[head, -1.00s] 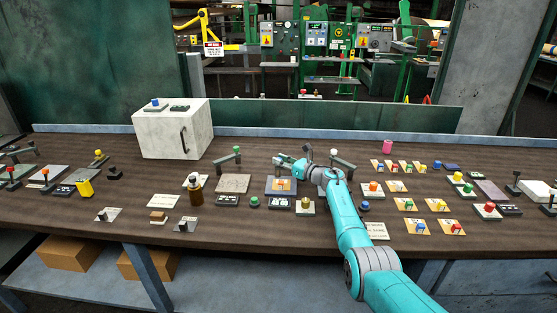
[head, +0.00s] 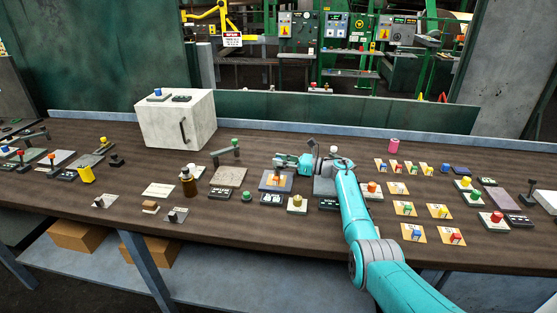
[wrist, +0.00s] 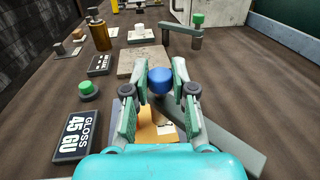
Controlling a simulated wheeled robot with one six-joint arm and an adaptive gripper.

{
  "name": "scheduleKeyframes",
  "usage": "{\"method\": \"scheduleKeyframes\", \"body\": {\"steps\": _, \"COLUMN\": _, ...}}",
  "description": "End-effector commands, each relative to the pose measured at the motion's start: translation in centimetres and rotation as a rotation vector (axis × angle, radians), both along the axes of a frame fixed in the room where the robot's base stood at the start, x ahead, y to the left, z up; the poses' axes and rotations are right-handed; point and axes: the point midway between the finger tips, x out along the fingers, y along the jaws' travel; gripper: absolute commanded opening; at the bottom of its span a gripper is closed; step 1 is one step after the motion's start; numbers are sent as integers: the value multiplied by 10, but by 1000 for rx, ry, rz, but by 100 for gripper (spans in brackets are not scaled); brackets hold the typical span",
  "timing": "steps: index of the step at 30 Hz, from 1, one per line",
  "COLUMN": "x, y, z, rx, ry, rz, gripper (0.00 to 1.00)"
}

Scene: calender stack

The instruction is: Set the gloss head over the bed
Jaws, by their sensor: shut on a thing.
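In the wrist view, my gripper (wrist: 160,88) is shut on a blue knob (wrist: 160,80). A grey arm (wrist: 228,141) runs from beneath the knob to the lower right; this looks like the gloss head. Below my fingers, an orange sheet (wrist: 148,131) with a pale piece shows. In the head view, my gripper (head: 281,162) is just above the far side of the blue-grey bed (head: 264,187), which bears the orange piece. A black label reading "GLOSS 45 GU" (wrist: 77,137) lies beside it. My fingers hide how the head sits over the bed.
To the left, a beige plate (head: 229,177) stands before a swing arm with a green knob (head: 236,143). A green button (head: 247,196) and brown bottle (head: 188,182) stand near. A white box (head: 176,119) is behind. Small coloured blocks on cards crowd the right.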

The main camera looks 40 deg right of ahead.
Motion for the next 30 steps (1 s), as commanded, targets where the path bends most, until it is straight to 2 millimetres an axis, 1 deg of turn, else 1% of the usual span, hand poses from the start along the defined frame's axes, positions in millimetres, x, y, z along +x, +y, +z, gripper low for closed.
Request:
{"method": "scheduleKeyframes", "body": {"steps": 15, "x": -3, "y": 1, "z": 0, "rx": 3, "ry": -1, "rz": 24, "gripper": 0}}
{"method": "scheduleKeyframes", "body": {"steps": 16, "x": -3, "y": 1, "z": 0, "rx": 3, "ry": -1, "rz": 24, "gripper": 28}}
{"method": "scheduleKeyframes", "body": {"steps": 17, "x": -3, "y": 1, "z": -1, "rx": 3, "ry": -1, "rz": 24, "gripper": 35}}
{"method": "scheduleKeyframes", "body": {"steps": 18, "x": -3, "y": 1, "z": -1, "rx": 3, "ry": -1, "rz": 24, "gripper": 45}}
{"method": "scheduleKeyframes", "body": {"steps": 19, "x": -3, "y": 1, "z": -1, "rx": 3, "ry": -1, "rz": 24, "gripper": 51}}
{"method": "scheduleKeyframes", "body": {"steps": 27, "x": -2, "y": 1, "z": 0, "rx": 2, "ry": -1, "rz": 22, "gripper": 51}}
{"method": "scheduleKeyframes", "body": {"steps": 30, "x": -5, "y": -1, "z": -1, "rx": 2, "ry": -1, "rz": 21, "gripper": 51}}
